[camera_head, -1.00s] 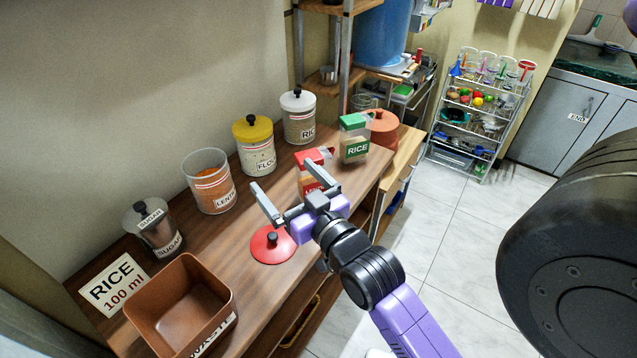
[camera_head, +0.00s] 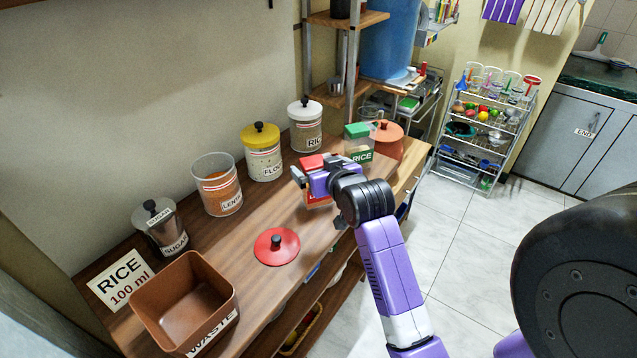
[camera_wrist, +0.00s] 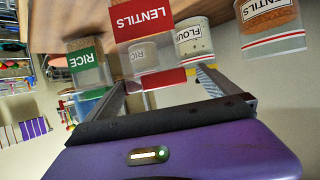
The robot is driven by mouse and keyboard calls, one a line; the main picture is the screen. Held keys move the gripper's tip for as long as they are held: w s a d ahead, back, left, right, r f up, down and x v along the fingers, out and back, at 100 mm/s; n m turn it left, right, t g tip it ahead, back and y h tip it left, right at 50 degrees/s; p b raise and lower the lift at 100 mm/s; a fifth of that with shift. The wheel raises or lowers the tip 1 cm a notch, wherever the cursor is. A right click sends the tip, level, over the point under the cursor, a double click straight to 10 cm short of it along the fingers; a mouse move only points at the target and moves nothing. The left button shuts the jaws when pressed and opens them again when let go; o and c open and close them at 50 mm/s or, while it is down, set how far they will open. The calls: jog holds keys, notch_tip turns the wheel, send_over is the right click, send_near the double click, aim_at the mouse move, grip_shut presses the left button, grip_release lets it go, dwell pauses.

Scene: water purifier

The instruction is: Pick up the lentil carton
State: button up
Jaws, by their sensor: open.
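My gripper is open, with one finger toward each side of the carton. I cannot tell whether either finger touches it.
A green-topped rice carton (camera_head: 358,143) stands close beyond it. A flour jar (camera_head: 262,155), lentil jar (camera_head: 218,186) and rice jar (camera_head: 306,128) line the wall side. A red lid (camera_head: 277,247) and brown waste bin (camera_head: 185,300) sit nearer on the wooden counter (camera_head: 255,215).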

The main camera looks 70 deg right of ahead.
jog(key=x, duration=0.5)
jog(key=shift+d+f, duration=0.4)
jog(key=shift+f, duration=0.05)
jog(key=shift+s, duration=0.1)
jog(key=shift+c, duration=0.2)
jog(key=c, duration=1.5)
jog(key=shift+c, duration=0.2)
jog(key=shift+r, duration=0.15)
